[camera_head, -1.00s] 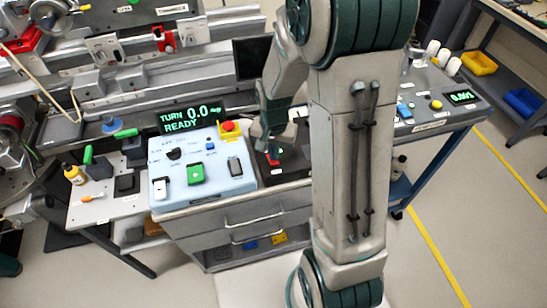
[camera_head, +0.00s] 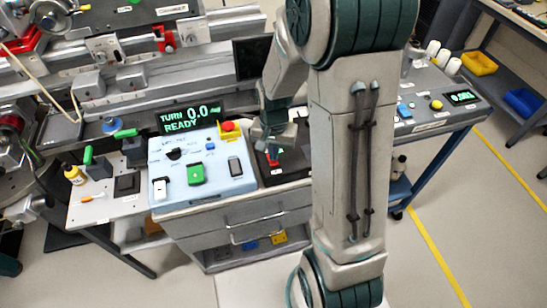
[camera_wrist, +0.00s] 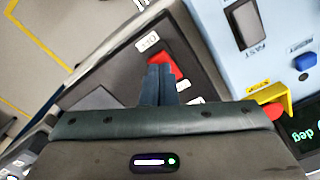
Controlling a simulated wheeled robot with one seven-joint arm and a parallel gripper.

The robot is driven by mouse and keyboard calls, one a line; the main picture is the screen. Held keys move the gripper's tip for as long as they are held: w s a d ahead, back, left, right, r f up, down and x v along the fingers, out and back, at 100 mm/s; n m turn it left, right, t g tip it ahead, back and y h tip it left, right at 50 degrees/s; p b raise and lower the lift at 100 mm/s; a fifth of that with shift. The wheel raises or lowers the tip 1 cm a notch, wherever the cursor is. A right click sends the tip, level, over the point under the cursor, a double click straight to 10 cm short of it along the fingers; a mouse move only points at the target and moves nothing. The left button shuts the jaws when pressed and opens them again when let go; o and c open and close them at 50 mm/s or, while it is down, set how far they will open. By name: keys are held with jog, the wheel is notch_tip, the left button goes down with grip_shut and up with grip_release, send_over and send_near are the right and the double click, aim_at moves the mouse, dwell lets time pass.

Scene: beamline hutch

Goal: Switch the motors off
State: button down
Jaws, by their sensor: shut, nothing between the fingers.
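A dark switch panel (camera_wrist: 197,70) lies just right of the pale blue control box. In the wrist view it carries a red part (camera_wrist: 165,58) and a small white label (camera_wrist: 147,42); the label looks like OFF. In the head view the red part (camera_head: 272,160) shows below my fingers. My gripper (camera_head: 271,147) is shut and empty over this panel. In the wrist view the shut fingers (camera_wrist: 159,72) overlap the red part and partly hide it. I cannot tell whether they touch it.
The pale blue box (camera_head: 217,186) has a green switch (camera_head: 196,174), a red knob (camera_head: 228,127) with a yellow guard and a display (camera_head: 190,117) reading "TURN 0.0 READY". A dark monitor (camera_head: 251,58) stands behind the panel. A cart with another control panel (camera_head: 436,110) is at right.

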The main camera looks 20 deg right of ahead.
jog(key=shift+f+b, duration=0.9)
jog(key=shift+f, duration=0.15)
dwell(0.8)
jog(key=shift+r+p, duration=2.55)
jog(key=shift+r, duration=0.95)
jog(key=s+r+n+t, duration=0.3)
jog(key=s+r+n, duration=0.3)
jog(key=s+r, duration=0.8)
jog(key=shift+v, duration=1.2)
